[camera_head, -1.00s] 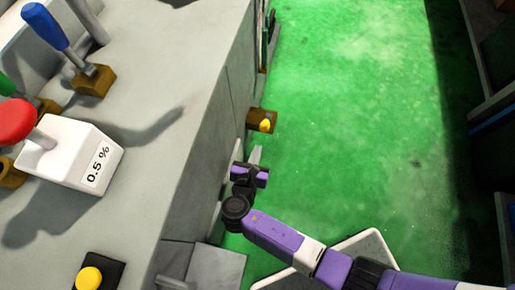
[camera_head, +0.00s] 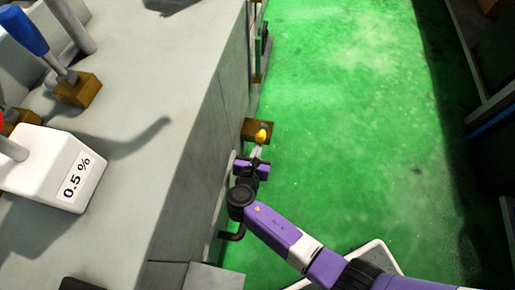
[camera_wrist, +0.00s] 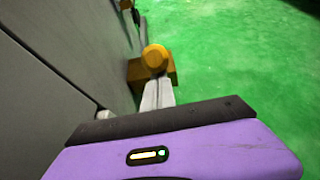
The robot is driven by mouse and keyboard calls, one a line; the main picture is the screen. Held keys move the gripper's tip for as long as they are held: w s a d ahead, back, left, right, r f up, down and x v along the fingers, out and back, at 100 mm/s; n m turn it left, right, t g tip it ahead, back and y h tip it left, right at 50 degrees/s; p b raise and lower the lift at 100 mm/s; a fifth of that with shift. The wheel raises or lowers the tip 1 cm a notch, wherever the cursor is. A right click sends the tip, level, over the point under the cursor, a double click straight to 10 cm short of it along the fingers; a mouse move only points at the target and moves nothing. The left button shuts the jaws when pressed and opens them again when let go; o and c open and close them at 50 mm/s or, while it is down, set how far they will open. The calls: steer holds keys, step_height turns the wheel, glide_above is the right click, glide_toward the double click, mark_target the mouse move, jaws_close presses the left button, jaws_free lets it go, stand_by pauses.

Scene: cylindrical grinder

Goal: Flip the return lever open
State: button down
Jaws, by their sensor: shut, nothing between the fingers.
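A brown block (camera_head: 252,128) with a rounded yellow-orange knob (camera_head: 262,136) sticks out from the side of the grey machine. It is the likeliest return lever in view, though I cannot tell for sure. In the wrist view, the knob (camera_wrist: 155,58) stands in front of the brown block (camera_wrist: 165,76). My gripper (camera_head: 258,150) is shut and empty, just short of the knob. In the wrist view, my pale fingertips (camera_wrist: 158,92) point at the knob and partly cover the block's lower part. I cannot tell whether they touch it.
The grey machine (camera_head: 150,160) runs along the left, with a blue-handled lever (camera_head: 30,35) and a white box marked 0.5 % (camera_head: 45,170) on top. A dark hooked piece (camera_head: 235,233) shows by its side, below my wrist. The green floor (camera_head: 360,120) to the right is open.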

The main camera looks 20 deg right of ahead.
mark_target(259, 140)
steer(key=shift+r, duration=0.15)
steer(key=shift+w+d+r+g+p, duration=0.15)
steer(key=shift+r+g+p, duration=0.2)
steer(key=shift+p, duration=0.8)
steer(key=shift+y, duration=0.3)
steer(key=r+p, duration=0.1)
steer(key=p, duration=0.3)
steer(key=w+r+g+p, duration=0.1)
steer(key=p, duration=0.1)
steer(key=shift+d+r+y+p, duration=0.3)
steer(key=shift+y, duration=0.1)
steer(key=r+g+p, duration=0.1)
steer(key=p, duration=0.2)
steer(key=w+d+r+g+y+p, duration=0.1)
steer(key=p, duration=0.3)
steer(key=shift+w+d, duration=0.15)
steer(key=shift+w, duration=0.15)
steer(key=w+d+r+g+y+p, duration=0.1)
steer(key=g+p, duration=0.1)
steer(key=shift+w+y+p, duration=0.2)
steer(key=shift+y+p, duration=0.1)
steer(key=shift+w+d+r+g+y, duration=0.15)
steer(key=shift+w+d+g+y, duration=0.2)
steer(key=shift+w+g, duration=0.15)
steer(key=shift+w+d+r+g+y, duration=0.15)
steer(key=shift+w+d+g+y, duration=0.2)
steer(key=shift+w, duration=0.15)
steer(key=shift+w+d+r, duration=0.25)
steer(key=shift+w+d, duration=0.15)
steer(key=shift+w, duration=0.2)
